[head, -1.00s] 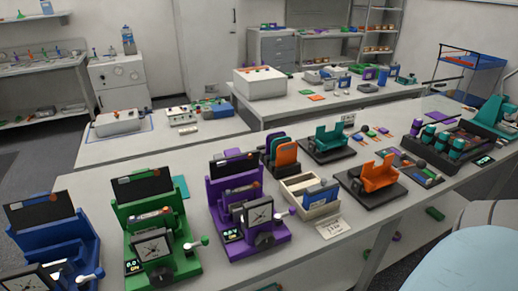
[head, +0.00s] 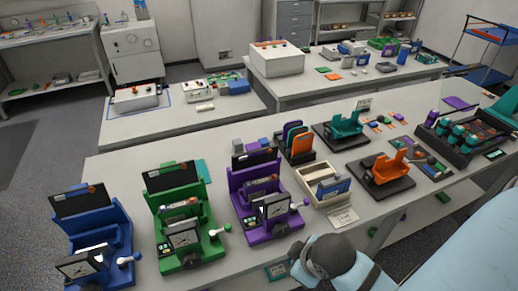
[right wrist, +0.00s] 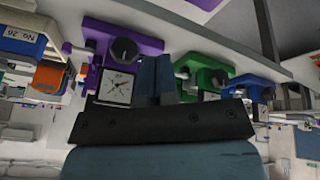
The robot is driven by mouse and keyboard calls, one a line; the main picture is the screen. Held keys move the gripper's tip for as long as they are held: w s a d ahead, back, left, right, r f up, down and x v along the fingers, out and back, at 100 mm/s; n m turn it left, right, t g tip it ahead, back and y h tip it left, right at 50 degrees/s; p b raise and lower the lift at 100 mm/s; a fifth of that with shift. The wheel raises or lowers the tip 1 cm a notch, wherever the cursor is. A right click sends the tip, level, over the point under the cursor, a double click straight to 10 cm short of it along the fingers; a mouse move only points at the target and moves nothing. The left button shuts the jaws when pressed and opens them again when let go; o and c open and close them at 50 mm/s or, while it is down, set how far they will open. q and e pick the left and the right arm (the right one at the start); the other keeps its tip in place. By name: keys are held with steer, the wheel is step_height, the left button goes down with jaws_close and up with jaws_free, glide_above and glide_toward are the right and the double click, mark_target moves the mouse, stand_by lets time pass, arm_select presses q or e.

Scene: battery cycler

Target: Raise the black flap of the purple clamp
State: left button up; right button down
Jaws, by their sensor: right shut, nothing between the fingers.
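The purple clamp (head: 262,222) stands on the near bench, right of the green clamp, with a square dial (head: 274,207) on its front. Its black flap (head: 254,159) shows as a dark strip at the top of the purple back; its exact tilt is hard to tell. In the right wrist view the purple clamp (right wrist: 122,38) appears upside down, with the dial (right wrist: 116,88) beside my fingers. My right gripper (right wrist: 163,70) is shut and empty, in front of the clamp, with no clear contact. My left gripper is out of view.
The green clamp (head: 187,238) and blue clamp (head: 98,258) stand to the left, their black panels raised. A cream tray (head: 326,192) and an orange holder (head: 385,170) are to the right. A label card (head: 343,217) lies at the bench's front.

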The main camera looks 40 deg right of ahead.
steer(key=w+d+r+n+t+h, duration=0.1)
steer(key=w+d+r+n+t, duration=0.1)
steer(key=w+n, duration=0.4)
steer(key=w+d+r+n+t+h, duration=0.1)
steer(key=w+n, duration=0.5)
steer(key=n, duration=0.7)
steer(key=w+d+r+n+t+h, duration=0.1)
steer(key=w+d+r+n+t, duration=0.2)
steer(key=n, duration=0.6)
steer(key=shift+w+d+r+n+t, duration=0.2)
steer(key=shift+w+r+t, duration=0.2)
steer(key=shift+w+t, duration=0.3)
steer(key=shift+w+d+r+n+t, duration=0.1)
steer(key=shift+w+d+r+t, duration=0.1)
steer(key=shift+w+r+t, duration=0.35)
steer(key=shift+w+f, duration=0.15)
steer(key=shift+w, duration=0.3)
steer(key=p, duration=0.2)
glide_toward(256, 154)
step_height(256, 154, down, 3)
steer(key=w, duration=0.3)
steer(key=w+d, duration=0.1)
steer(key=w, duration=0.1)
steer(key=shift+d, duration=0.1)
steer(key=shift+w+d+p, duration=0.15)
steer(key=shift+w+p, duration=0.25)
steer(key=shift+w, duration=0.25)
